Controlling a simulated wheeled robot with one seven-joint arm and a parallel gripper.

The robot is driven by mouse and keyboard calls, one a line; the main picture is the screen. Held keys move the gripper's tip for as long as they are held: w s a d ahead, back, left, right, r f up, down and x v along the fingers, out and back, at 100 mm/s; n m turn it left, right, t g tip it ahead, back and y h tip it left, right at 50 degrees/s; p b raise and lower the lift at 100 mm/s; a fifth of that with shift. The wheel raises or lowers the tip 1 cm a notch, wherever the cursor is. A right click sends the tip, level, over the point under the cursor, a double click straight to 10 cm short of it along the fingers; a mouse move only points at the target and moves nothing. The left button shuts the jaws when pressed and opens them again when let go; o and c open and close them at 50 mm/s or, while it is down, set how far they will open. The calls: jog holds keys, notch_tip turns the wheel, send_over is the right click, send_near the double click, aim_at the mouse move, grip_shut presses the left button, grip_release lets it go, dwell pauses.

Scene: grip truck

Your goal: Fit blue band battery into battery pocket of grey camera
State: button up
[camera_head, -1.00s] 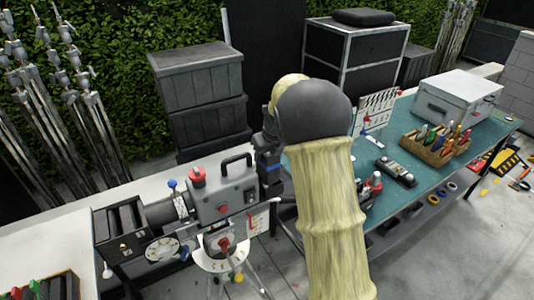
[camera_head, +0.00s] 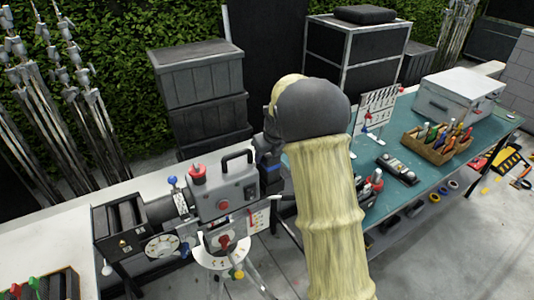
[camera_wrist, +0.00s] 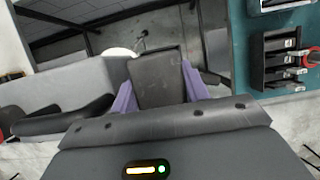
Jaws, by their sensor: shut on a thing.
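The grey camera (camera_head: 225,201) stands upright on its support left of my arm in the head view, with a black top handle and a red knob. A grey body with a black handle (camera_wrist: 62,119), seemingly this camera, fills the left of the wrist view. My gripper (camera_wrist: 160,92) shows in the wrist view as two purple fingers shut on a dark grey block, seemingly the battery (camera_wrist: 158,74). No blue band shows on its visible face. The block is close to the camera's right side; I cannot tell whether they touch.
A teal workbench (camera_head: 432,185) on the right holds a wooden tool tray (camera_head: 437,147), a silver case (camera_head: 458,97) and a black device (camera_head: 397,169). A dark rack (camera_wrist: 285,60) is at the right in the wrist view. Dark crates (camera_head: 198,75) stand behind.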

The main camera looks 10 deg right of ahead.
jog(key=shift+f, duration=0.25)
jog(key=shift+w+f, duration=0.1)
jog(key=shift+f+b, duration=0.3)
jog(key=o, duration=1.4)
jog(key=shift+c, duration=0.2)
jog(key=shift+a+f, duration=0.1)
jog(key=shift+s+r, duration=0.2)
jog(key=shift+r, duration=0.35)
jog(key=b+v, duration=0.2)
jog(key=v, duration=1.4)
jog(key=shift+s+d+r+b, duration=0.2)
jog(key=shift+d+b, duration=0.1)
jog(key=shift+b, duration=0.05)
